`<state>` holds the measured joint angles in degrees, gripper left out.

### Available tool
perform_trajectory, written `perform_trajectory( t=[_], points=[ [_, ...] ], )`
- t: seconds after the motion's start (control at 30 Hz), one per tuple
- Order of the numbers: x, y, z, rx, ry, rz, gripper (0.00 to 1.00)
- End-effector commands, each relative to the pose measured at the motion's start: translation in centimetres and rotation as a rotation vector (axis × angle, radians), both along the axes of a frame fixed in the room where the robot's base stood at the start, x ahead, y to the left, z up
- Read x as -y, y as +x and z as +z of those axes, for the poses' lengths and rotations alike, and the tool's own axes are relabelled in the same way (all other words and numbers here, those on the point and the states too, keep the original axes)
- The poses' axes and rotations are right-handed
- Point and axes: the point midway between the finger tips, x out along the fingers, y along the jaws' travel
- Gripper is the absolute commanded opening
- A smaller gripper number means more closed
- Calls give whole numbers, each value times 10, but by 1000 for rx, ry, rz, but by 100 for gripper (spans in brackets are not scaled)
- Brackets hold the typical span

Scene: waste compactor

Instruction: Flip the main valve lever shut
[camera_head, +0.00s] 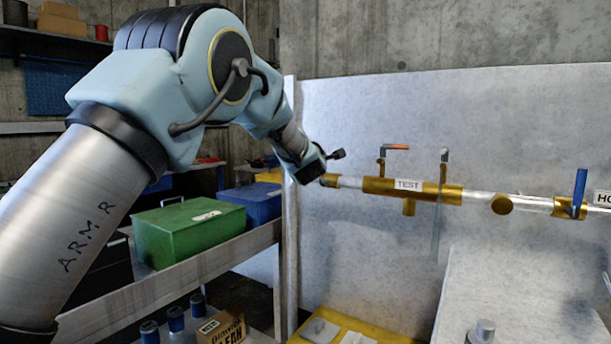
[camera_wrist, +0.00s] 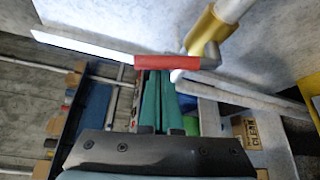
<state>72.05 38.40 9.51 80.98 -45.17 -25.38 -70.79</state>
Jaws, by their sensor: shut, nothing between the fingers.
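In the wrist view a red lever handle (camera_wrist: 167,62) lies across the picture, joined at its right to a grey valve stem beside a brass fitting (camera_wrist: 212,30). My gripper (camera_wrist: 160,74) has its teal fingers together and empty, with the tips close to the red handle; I cannot tell whether they touch it. In the head view my wrist is near the left end of the pipe, by a brass fitting (camera_head: 329,180); the fingers and the red handle at that end are hidden there.
The pipe (camera_head: 480,197) runs along a grey wall. Green (camera_head: 188,232) and blue (camera_head: 262,202) bins stand on a shelf at left.

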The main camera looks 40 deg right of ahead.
Motion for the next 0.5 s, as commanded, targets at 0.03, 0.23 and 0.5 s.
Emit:
perform_trajectory(
  t=[0.03,0.23,0.5],
  points=[
    [2,-5,-5,37,9,-5,0],
    [4,-12,-2,174,45,-4,0],
    [6,-19,2,286,75,-4,0]
  ],
)
